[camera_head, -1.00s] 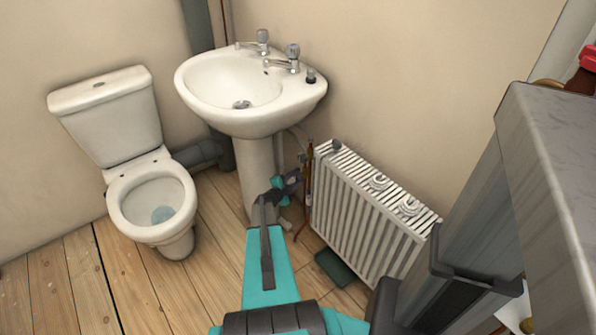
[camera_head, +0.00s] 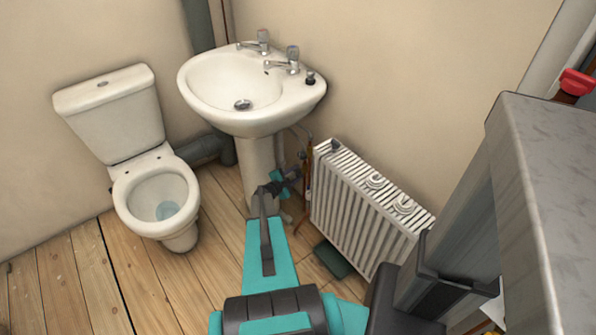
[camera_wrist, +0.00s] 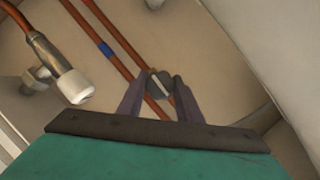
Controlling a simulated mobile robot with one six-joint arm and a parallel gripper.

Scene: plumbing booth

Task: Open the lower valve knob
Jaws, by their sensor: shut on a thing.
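In the wrist view a small dark grey round knob (camera_wrist: 160,85) with a pale bar across its face sits by two copper pipes (camera_wrist: 115,58). My gripper (camera_wrist: 158,88) has its two fingers on either side of this knob and is shut on it. In the head view my gripper (camera_head: 294,176) is low between the basin pedestal and the radiator, and the knob is too small to make out there. I cannot tell from these frames how far the knob is turned.
A white-capped valve (camera_wrist: 75,87) on a metal fitting is left of the knob in the wrist view. In the head view, the radiator (camera_head: 365,205) is close on the right, the basin pedestal (camera_head: 257,160) on the left, and a toilet (camera_head: 155,195) farther left.

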